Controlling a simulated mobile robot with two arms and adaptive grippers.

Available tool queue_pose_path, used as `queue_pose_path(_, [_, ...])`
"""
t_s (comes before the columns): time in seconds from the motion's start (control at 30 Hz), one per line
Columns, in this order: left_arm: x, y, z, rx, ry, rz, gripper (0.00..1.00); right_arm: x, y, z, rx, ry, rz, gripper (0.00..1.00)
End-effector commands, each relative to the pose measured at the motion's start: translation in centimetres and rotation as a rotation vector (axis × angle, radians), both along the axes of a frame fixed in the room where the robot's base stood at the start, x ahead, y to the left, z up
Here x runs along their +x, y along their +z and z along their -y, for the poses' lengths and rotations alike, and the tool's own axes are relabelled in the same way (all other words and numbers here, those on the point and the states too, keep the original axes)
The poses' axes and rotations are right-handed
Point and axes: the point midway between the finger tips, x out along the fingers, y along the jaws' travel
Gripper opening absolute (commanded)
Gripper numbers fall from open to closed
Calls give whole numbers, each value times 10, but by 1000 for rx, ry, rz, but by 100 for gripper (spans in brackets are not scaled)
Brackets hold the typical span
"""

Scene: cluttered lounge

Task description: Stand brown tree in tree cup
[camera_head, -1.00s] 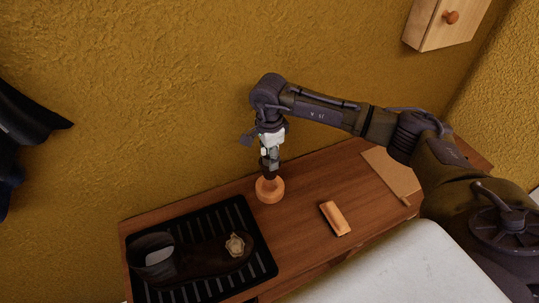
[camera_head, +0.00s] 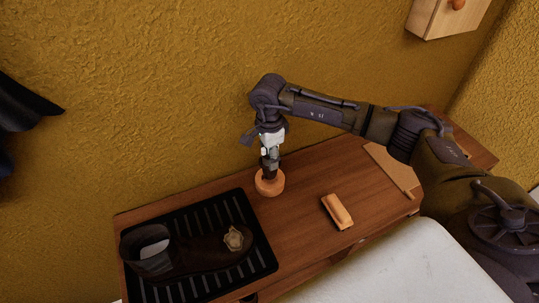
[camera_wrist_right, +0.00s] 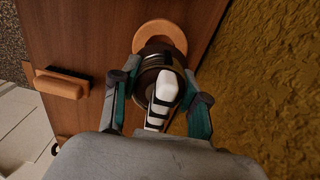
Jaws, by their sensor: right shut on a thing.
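The brown tree (camera_wrist_right: 149,78) is a dark brown rounded piece held between the fingers of my right gripper (camera_wrist_right: 158,100). In the head view the right gripper (camera_head: 270,160) points straight down, with the tree's dark lower part (camera_head: 269,175) below it, roughly upright. The tree cup (camera_head: 270,187) is a round, light orange wooden piece on the bench, directly below the tree. Its rim also shows in the right wrist view (camera_wrist_right: 165,27), past the tree. The tree overlaps the cup's opening; I cannot tell how deep it sits. My left gripper is out of view.
The wooden bench (camera_head: 310,178) stands against a yellow wall. A black ribbed tray (camera_head: 262,262) with a dark boot (camera_head: 190,257) is left of the cup. A brush (camera_head: 337,211) lies to the right, and a flat wooden board (camera_head: 390,168) farther right. A white surface (camera_head: 400,265) is in front.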

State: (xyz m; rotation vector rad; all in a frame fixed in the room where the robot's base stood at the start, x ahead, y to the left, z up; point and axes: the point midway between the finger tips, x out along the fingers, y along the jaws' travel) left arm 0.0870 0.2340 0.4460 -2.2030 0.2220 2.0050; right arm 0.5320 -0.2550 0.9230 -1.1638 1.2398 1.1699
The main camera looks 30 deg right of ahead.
Motion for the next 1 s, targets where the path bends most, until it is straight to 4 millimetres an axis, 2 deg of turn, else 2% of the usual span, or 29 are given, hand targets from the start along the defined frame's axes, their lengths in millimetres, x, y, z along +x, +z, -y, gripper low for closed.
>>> queue_pose_path(1.0, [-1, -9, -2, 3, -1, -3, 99, 0, 0, 0, 0, 0, 2, 4])
